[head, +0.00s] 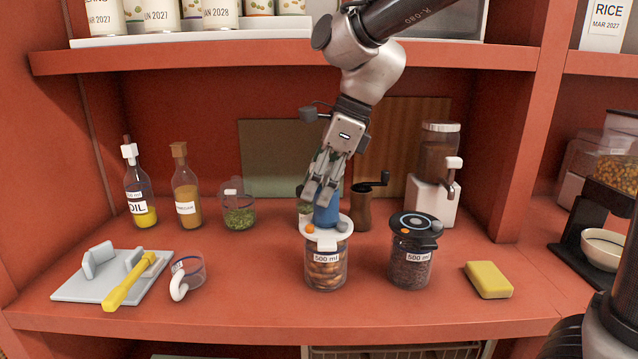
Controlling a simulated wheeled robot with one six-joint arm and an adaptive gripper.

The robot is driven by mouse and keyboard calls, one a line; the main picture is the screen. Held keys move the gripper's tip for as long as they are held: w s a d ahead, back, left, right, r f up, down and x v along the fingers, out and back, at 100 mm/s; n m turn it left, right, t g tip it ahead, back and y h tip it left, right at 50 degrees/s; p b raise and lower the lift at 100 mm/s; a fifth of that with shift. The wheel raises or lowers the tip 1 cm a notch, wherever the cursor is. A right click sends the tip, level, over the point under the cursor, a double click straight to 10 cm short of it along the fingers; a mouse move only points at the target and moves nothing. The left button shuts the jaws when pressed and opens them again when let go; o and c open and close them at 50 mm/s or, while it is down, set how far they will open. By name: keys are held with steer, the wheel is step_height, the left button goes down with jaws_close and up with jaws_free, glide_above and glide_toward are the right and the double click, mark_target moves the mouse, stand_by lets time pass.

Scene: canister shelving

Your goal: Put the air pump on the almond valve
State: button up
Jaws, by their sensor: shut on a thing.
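The almond jar (326,270) is a clear canister of brown nuts with a "500 ml" label and a white lid (327,241). The lid has an orange knob and a grey knob. The blue air pump (327,214) is upright over the middle of this lid. My gripper (322,194) comes down from above and is shut on the pump's upper part. The valve is hidden under the pump. I cannot tell whether the pump touches it or hovers just above.
A dark-lidded canister (410,262) stands close on the right, with a yellow sponge (488,279) beyond it. A measuring cup (188,274) and a grey board (110,276) with a yellow tool are left. A grinder (362,207) stands behind. The upper shelf (270,55) overhangs.

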steer(key=o, duration=1.1)
steer(key=shift+f, duration=0.1)
steer(key=v, duration=1.2)
steer(key=s+d+f+n+t+h, duration=0.1)
steer(key=s+d+f+n, duration=0.15)
steer(key=d, duration=0.35)
steer(key=s+d+f+n+t, duration=0.1)
steer(key=d+n, duration=0.2)
steer(key=d, duration=0.3)
steer(key=s+d+f+n+t+h, duration=0.1)
steer(key=s+d+n, duration=0.15)
steer(key=d, duration=0.35)
steer(key=s+d+f+n+h, duration=0.1)
steer(key=s+d+f+n, duration=0.1)
steer(key=s+d+n, duration=0.1)
steer(key=s+d+f+n, duration=0.3)
steer(key=d+n, duration=0.1)
steer(key=s+d+f+n+t+h, duration=0.1)
steer(key=s+d+f+n, duration=0.2)
steer(key=d, duration=0.1)
steer(key=shift+s+d+f+h, duration=0.15)
steer(key=shift+s+d+h, duration=0.15)
steer(key=shift+s, duration=0.1)
